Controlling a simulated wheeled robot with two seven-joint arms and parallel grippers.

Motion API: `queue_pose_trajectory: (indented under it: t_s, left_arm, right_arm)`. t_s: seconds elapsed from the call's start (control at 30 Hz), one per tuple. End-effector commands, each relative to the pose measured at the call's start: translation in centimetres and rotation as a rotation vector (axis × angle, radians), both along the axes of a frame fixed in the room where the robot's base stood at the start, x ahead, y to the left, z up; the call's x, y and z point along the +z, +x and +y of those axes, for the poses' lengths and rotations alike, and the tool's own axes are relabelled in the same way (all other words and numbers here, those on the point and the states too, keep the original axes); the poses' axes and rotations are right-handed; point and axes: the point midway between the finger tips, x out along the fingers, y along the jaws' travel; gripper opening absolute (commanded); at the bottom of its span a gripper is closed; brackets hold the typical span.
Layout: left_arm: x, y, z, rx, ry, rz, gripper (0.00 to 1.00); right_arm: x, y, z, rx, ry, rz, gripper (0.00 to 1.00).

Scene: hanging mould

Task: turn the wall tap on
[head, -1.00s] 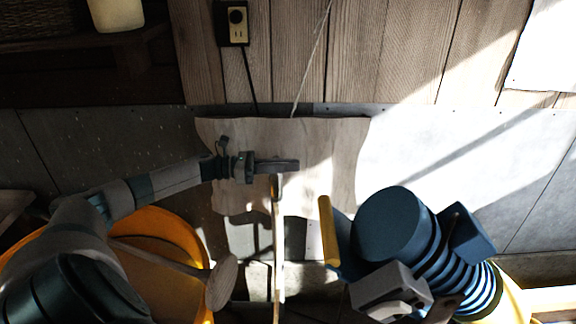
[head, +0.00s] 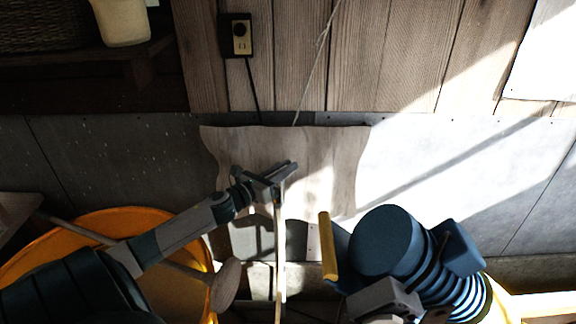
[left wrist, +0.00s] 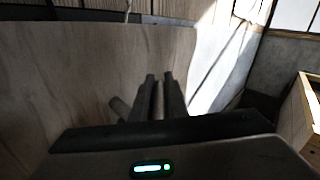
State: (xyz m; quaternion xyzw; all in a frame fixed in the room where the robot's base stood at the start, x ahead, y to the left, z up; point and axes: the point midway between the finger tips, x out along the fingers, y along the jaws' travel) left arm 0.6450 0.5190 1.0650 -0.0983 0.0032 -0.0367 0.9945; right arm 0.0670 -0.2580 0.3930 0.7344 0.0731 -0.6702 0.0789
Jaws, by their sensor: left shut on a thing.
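My left gripper (head: 286,172) is in front of a pale wooden sheet (head: 325,160) and points up and right. It is shut on a slim bar, whose end shows between the two dark fingers in the left wrist view (left wrist: 158,98). In the head view a long, thin pale bar (head: 279,255) runs down from the gripper. Whether this is the same piece as the one gripped I cannot tell. I cannot make out a wall tap. My right gripper is not in view.
A blue ribbed machine (head: 385,242) with a yellow handle (head: 328,246) stands close on the right. A round orange thing (head: 120,222) is below my left arm. A socket (head: 240,38) with a hanging cord is on the plank wall. A crate-like wooden edge (left wrist: 305,110) is at the right.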

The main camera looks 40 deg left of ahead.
Motion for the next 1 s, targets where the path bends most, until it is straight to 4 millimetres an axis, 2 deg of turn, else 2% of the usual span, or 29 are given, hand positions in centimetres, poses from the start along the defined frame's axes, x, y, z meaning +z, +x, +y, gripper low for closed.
queue_pose_trajectory:
  t_s: [0.03,0.5,0.7,1.0]
  left_arm:
    - [0.4,0.0,0.0,0.043,-0.005,-0.002,0.00]
    - [0.3,-0.2,1.7,0.487,-0.007,0.000,0.00]
    - [0.2,-0.5,2.3,0.642,-0.005,0.000,0.00]
    - [0.1,-0.8,2.7,0.769,-0.002,0.000,0.00]
  right_arm:
    - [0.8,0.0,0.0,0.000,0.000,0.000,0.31]
    - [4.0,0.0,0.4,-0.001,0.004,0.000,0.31]
    - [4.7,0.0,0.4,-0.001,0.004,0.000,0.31]
    - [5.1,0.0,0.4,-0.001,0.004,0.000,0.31]
